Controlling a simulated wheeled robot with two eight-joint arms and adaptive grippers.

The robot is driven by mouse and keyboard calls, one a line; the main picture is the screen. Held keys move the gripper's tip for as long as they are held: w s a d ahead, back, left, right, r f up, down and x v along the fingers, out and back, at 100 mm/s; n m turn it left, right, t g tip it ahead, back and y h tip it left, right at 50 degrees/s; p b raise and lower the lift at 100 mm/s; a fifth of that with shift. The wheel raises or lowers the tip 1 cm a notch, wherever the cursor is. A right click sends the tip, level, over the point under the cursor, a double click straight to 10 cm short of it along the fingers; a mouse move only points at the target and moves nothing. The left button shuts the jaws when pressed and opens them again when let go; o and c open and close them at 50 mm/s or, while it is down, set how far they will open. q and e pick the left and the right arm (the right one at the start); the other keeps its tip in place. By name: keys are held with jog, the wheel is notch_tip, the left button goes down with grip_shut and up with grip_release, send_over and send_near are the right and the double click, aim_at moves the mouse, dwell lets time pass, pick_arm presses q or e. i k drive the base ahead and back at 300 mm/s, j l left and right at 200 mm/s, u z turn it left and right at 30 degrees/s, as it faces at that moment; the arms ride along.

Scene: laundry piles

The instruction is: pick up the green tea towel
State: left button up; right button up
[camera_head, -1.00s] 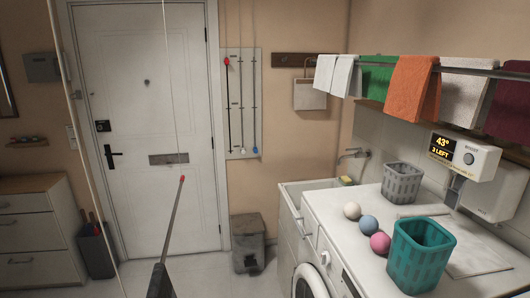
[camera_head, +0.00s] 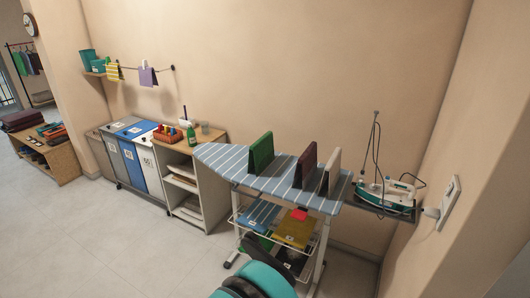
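A dark green folded cloth (camera_head: 262,153) stands upright on the striped ironing board (camera_head: 222,160), left of a maroon one and a pale one. I cannot tell whether it is a tea towel. A small green fold also shows on the shelf under the board, partly hidden.
A teal and black rounded shape (camera_head: 265,279) at the bottom edge hides part of the lower rack; I cannot tell what it is. An iron (camera_head: 387,195) stands right of the board. Bins (camera_head: 128,160) and a shelf unit (camera_head: 210,185) line the wall.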

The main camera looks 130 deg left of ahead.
aim_at(261, 153)
jog(key=u, duration=4.4)
jog(key=i+j+z, duration=0.25)
jog(key=i+j, duration=0.2)
jog(key=i, duration=0.3)
jog(key=i+j+z, duration=0.25)
jog(key=i+j, duration=0.35)
jog(key=i, duration=0.1)
